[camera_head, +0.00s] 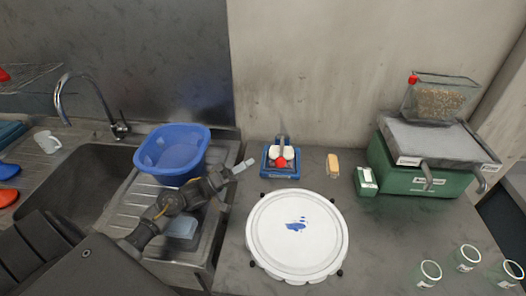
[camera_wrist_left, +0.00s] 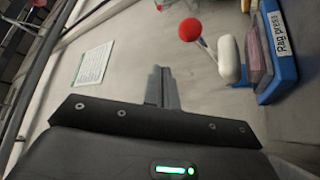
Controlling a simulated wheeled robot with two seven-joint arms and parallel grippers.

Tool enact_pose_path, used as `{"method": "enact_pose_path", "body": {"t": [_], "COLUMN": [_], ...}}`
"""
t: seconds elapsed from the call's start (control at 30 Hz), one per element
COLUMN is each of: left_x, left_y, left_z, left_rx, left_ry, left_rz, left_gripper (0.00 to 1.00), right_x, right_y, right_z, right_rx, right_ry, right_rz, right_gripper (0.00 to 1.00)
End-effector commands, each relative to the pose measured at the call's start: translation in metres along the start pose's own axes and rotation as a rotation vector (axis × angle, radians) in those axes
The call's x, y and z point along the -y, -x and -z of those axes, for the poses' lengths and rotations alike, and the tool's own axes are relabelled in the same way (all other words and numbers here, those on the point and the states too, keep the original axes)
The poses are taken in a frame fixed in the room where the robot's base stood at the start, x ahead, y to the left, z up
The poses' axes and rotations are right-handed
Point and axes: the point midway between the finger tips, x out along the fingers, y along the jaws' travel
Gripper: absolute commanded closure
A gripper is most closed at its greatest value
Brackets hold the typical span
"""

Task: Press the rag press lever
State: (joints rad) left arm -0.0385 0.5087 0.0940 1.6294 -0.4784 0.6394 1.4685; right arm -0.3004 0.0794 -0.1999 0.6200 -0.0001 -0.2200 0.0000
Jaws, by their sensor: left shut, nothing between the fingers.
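The rag press (camera_head: 268,170) is a small blue device against the wall at the back of the counter, with white parts. Its lever ends in a red ball knob (camera_head: 281,162). The left wrist view shows the red knob (camera_wrist_left: 190,29) at the top, and the blue press body (camera_wrist_left: 280,70) with its "Rag press" label at the right. My left gripper (camera_head: 243,166) is shut and empty, to the left of the press and apart from it. Its closed fingers (camera_wrist_left: 161,86) show in the left wrist view, with a visible gap to the knob. My right gripper is not in view.
A blue basin (camera_head: 172,150) stands on the sink drainboard behind my left arm. A round white lid (camera_head: 297,235) lies in front of the press. A yellowish block (camera_head: 333,165) and a green machine (camera_head: 425,165) stand to the right. Glass jars are at front right.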

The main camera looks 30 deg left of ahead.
Motion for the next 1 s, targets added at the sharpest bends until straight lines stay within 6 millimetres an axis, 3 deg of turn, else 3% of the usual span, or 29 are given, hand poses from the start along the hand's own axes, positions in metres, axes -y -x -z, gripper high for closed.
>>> {"method": "enact_pose_path", "body": {"t": [0.2, 0.33, 1.0], "left_x": [-0.012, -0.015, -0.015], "left_y": [0.032, 0.042, 0.046], "left_z": [0.008, 0.01, 0.011], "left_rx": [0.001, 0.001, 0.0], "left_ry": [0.001, 0.001, 0.001], "left_rz": [0.001, 0.001, 0.0], "left_gripper": [1.0, 1.0, 1.0], "right_x": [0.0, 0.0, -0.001], "right_y": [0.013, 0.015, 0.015], "right_z": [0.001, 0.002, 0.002], "right_rx": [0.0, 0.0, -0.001], "right_ry": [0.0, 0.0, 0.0], "right_rz": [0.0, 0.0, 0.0], "right_gripper": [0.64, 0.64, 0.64]}}
